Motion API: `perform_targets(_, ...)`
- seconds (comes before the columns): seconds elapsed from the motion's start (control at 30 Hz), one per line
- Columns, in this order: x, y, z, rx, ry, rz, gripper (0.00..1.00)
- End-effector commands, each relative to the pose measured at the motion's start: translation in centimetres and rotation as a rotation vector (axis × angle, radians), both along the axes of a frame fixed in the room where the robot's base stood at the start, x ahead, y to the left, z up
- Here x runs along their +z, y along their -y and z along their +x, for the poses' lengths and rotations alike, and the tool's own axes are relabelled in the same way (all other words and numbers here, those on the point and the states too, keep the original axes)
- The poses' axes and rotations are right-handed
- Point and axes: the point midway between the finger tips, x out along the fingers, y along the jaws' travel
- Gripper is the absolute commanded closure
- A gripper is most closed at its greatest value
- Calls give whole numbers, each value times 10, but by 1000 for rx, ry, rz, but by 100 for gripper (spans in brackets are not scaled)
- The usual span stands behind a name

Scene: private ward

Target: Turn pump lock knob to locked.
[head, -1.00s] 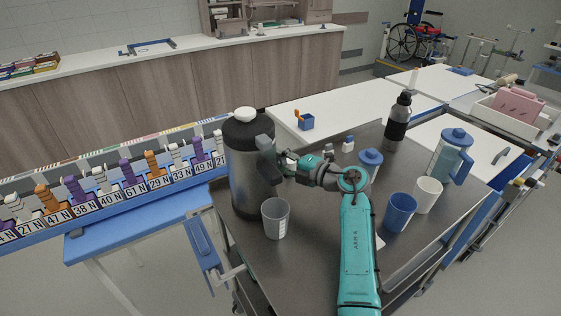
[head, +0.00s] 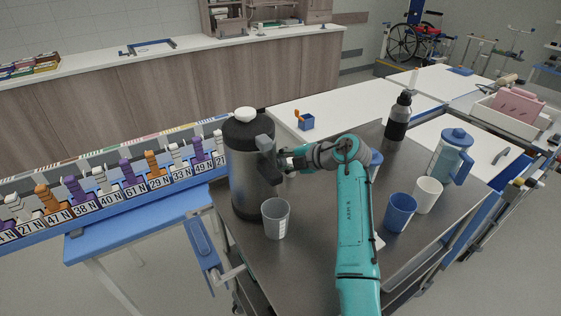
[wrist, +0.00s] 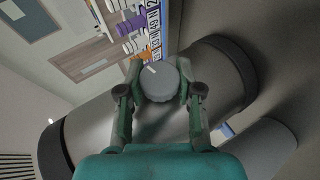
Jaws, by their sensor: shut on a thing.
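The pump flask (head: 247,180) is a tall steel cylinder with a black top and a white cap (head: 245,114). It stands upright at the left of the steel trolley top. In the wrist view its body (wrist: 95,125) lies slanted behind my fingers. The lock knob (wrist: 160,84) is a round grey disc with a short white mark near its upper-left edge. My gripper (wrist: 159,88) is shut on the knob, one finger on each side. In the head view my gripper (head: 284,162) meets the flask's right side, and the knob is hidden there.
A clear grey cup (head: 276,219) stands close in front of the flask. A blue cup (head: 399,212), a white cup (head: 428,195), a blue-lidded jug (head: 447,160) and a dark bottle (head: 397,118) stand to the right. A rack of numbered slots (head: 110,190) lies left of the flask.

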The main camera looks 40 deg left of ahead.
Motion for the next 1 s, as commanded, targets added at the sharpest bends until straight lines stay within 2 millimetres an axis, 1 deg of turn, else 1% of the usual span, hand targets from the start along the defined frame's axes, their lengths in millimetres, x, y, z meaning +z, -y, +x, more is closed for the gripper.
perform_targets(0.2,1,0,0,2,-53,-130,100)
perform_targets(0.4,0,0,1,0,-84,-204,100)
perform_targets(0.6,0,1,1,-1,-98,-236,100)
perform_targets(0.97,-1,1,1,-1,-100,-240,100)
perform_targets(1.0,-1,1,1,-1,-100,-240,63)
